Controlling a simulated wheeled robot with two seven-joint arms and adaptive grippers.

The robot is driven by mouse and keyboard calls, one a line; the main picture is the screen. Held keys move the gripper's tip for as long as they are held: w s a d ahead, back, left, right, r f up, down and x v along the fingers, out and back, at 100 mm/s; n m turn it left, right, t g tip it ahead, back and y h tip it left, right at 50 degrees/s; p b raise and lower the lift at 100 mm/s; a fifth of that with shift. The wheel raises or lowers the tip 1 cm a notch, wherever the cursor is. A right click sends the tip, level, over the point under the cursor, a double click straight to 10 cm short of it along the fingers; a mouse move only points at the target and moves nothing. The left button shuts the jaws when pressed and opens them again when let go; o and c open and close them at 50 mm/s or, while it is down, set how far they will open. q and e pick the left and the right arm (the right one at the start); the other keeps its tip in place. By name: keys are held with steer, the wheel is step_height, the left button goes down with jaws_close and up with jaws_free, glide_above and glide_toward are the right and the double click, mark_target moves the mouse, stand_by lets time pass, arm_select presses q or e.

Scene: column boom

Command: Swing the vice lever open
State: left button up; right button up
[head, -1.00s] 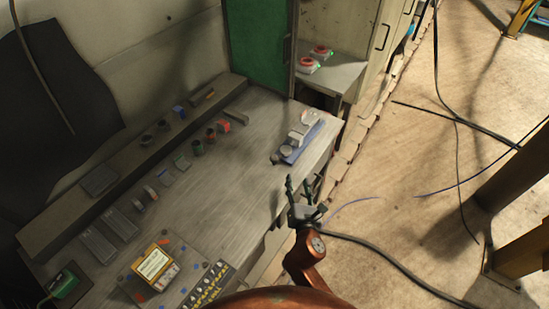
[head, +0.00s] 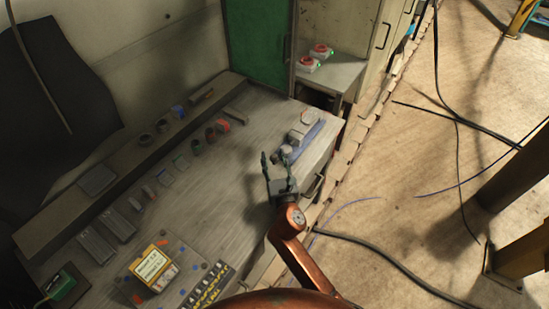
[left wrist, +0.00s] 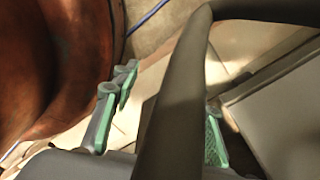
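The vice (head: 301,132), grey on a blue base, sits at the far right end of the workbench. Its lever is too small and partly hidden by my gripper to tell how it stands. My right gripper (head: 277,160) is open and empty, fingers pointing up towards the vice's near end. I cannot tell whether it touches the vice. My left gripper is out of the head view; in the left wrist view its green-padded fingers (left wrist: 167,105) are spread apart. A dark curved bar or cable crosses in front of them.
The workbench (head: 225,185) is clear in the middle. Several small parts line its rear ledge, and a yellow device (head: 152,264) lies at the near left. A green cabinet door (head: 258,45) stands behind. Black cables (head: 385,262) lie on the floor to the right.

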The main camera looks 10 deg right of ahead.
steer(key=shift+c, duration=0.3)
jaws_close()
stand_by(0.4)
steer(key=shift+d, duration=0.15)
